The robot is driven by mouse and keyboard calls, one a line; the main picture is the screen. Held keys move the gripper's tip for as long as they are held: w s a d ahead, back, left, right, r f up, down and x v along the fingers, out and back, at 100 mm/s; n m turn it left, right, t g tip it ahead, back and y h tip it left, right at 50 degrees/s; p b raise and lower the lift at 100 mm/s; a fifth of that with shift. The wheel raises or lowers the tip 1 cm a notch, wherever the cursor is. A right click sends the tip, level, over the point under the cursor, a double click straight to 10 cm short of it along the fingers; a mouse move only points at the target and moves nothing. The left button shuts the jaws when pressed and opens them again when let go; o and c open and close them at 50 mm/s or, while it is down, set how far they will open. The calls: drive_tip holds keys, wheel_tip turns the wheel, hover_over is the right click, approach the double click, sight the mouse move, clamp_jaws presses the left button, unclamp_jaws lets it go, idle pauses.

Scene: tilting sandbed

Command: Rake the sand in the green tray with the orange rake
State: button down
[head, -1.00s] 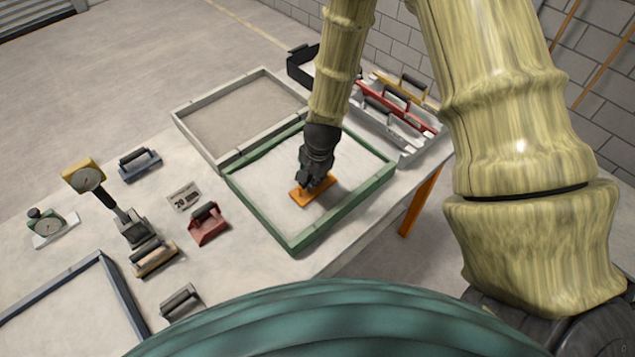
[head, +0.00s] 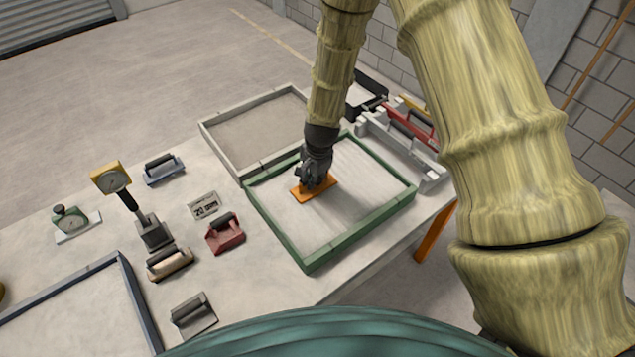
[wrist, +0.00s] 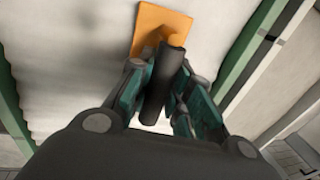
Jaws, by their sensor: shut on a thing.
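The green tray (head: 385,213) holds pale sand (head: 347,205) and stands at the table's right side. The orange rake (head: 304,191) is a flat orange plate with a dark handle, low over the sand in the left part of the tray. My gripper (head: 313,176) is above it. In the wrist view my gripper (wrist: 160,90) is shut on the dark handle (wrist: 165,75), and the orange plate (wrist: 158,28) shows beyond it. Faint streaks show in the sand. I cannot tell how firmly the plate touches the sand.
A pale tray (head: 222,150) adjoins the green tray on the far left. A rack with a red-handled tool (head: 420,130) stands to the right.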

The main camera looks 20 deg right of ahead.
drive_tip(key=shift+w+a+b, duration=0.1)
drive_tip(key=shift+w+a, duration=0.4)
drive_tip(key=shift+w, duration=0.8)
drive_tip(key=shift+w+a+b, duration=0.15)
drive_tip(key=shift+w+a, duration=0.3)
drive_tip(key=shift+w, duration=0.9)
drive_tip(key=shift+w+a+b, duration=0.1)
drive_tip(key=shift+w+a, duration=0.4)
drive_tip(key=shift+w, duration=0.8)
drive_tip(key=shift+w+r+p, duration=0.15)
drive_tip(key=shift+r+p, duration=0.25)
drive_tip(key=shift+r, duration=0.1)
wheel_tip(320, 180, up, 6)
drive_tip(key=p, duration=0.3)
drive_tip(key=shift+p, duration=0.3)
